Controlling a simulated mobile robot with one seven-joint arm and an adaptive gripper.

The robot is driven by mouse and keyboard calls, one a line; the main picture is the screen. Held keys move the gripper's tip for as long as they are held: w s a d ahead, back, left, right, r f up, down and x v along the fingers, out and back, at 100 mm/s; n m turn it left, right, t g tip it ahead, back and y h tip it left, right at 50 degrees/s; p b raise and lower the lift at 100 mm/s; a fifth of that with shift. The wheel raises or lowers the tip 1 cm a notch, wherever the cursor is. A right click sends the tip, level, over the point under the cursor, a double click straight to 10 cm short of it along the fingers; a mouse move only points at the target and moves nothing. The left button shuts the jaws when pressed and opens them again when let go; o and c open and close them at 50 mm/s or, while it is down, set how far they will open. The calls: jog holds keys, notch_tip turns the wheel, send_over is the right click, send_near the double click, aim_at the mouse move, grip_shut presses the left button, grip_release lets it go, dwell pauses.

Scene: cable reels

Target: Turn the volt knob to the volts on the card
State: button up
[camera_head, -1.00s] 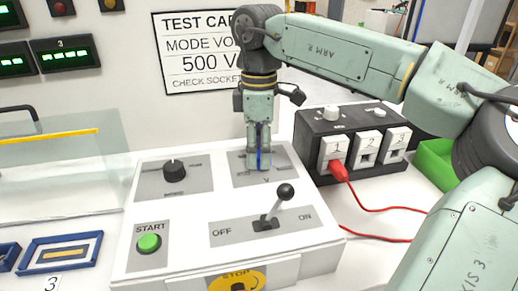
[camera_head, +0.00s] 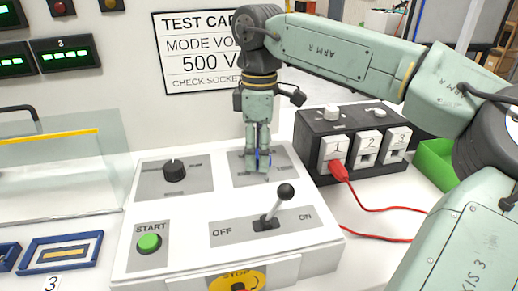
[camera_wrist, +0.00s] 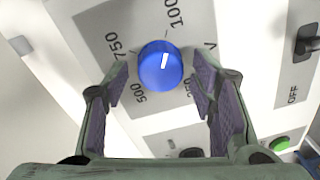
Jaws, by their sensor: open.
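The volt knob is a blue round knob (camera_wrist: 158,68) with a white mark. In the wrist view, the mark points up toward the partly cut-off "100" label; 750, 500 and 250 also show around the knob. In the head view, the knob (camera_head: 264,160) is partly hidden by my gripper (camera_head: 257,166). My gripper (camera_wrist: 160,84) is open, its two fingers on either side of the knob; I cannot tell whether they touch it. The test card (camera_head: 197,70) on the wall reads "500 V" and is partly hidden by my arm.
The white panel (camera_head: 130,262) also bears a black knob (camera_head: 174,171), a green START button (camera_head: 150,243), an OFF/ON lever (camera_head: 285,192) and a yellow STOP disc (camera_head: 238,281). A black socket box (camera_head: 313,128) with a red plug (camera_head: 338,170) and cable stands at the right.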

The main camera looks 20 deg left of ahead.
notch_tip(320, 180, up, 8)
jog(key=shift+w+f, duration=0.15)
jog(key=shift+f, duration=0.05)
dwell(0.5)
dwell(0.3)
